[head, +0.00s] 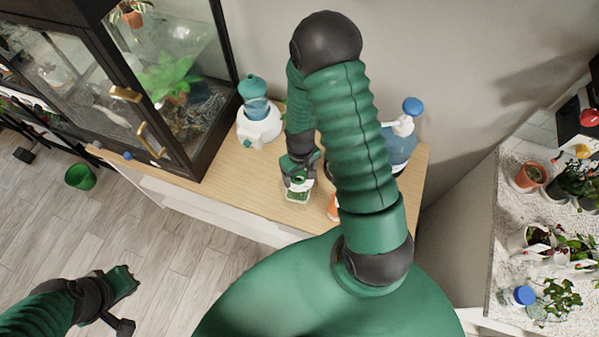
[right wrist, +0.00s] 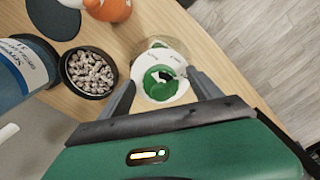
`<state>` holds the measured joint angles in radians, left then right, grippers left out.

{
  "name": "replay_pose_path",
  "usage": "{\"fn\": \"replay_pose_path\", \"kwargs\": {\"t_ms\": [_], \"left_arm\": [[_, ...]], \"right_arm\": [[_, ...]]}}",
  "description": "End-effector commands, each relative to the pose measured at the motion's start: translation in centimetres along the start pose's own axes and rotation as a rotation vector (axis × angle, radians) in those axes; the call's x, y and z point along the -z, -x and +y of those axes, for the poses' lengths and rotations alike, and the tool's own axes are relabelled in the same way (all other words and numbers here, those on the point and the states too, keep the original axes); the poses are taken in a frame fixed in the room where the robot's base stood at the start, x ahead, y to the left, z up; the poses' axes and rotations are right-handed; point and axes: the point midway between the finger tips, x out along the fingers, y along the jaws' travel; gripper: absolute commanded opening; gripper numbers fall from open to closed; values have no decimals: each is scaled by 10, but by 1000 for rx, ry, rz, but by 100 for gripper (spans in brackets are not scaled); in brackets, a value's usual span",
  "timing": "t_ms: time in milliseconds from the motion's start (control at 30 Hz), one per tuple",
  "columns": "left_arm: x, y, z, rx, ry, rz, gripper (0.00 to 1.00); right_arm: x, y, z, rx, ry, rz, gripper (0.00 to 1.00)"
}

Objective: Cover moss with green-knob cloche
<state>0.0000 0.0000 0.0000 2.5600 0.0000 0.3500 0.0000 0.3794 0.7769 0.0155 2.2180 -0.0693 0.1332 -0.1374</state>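A green knob (right wrist: 160,83) on a white round top, likely the cloche, sits between the fingers of my right gripper (right wrist: 162,78) in the right wrist view. The fingers are apart on either side of it, and I see no clear grip. In the head view, my right gripper (head: 300,182) is low over the wooden table. A small clear container with green in it (head: 297,196), perhaps moss, shows just below the gripper. My arm hides part of this area. My left gripper (head: 131,302) is open and empty over the floor.
A white and teal bottle stand (head: 260,128) is on the table at left, beside the glass cabinet (head: 165,90). A pebble bowl (right wrist: 90,72) and an orange bottle (right wrist: 108,8) are near my right gripper.

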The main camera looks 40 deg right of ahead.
Motion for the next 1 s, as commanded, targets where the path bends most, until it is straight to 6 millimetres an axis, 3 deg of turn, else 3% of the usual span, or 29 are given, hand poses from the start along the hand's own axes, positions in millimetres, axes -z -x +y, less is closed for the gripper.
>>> {"fn": "replay_pose_path", "kwargs": {"t_ms": [200,333,800,1000], "left_arm": [[0,0,0,0,0,0,0],[0,-2,0,0,0,0,0],[-2,-6,0,0,0,0,0],[-2,-7,0,0,0,0,0]], "right_arm": [[0,0,0,0,0,-2,73],[1,12,0,0,0,3,73],[2,139,0,-2,0,6,73],[2,165,0,0,-1,0,73]]}}
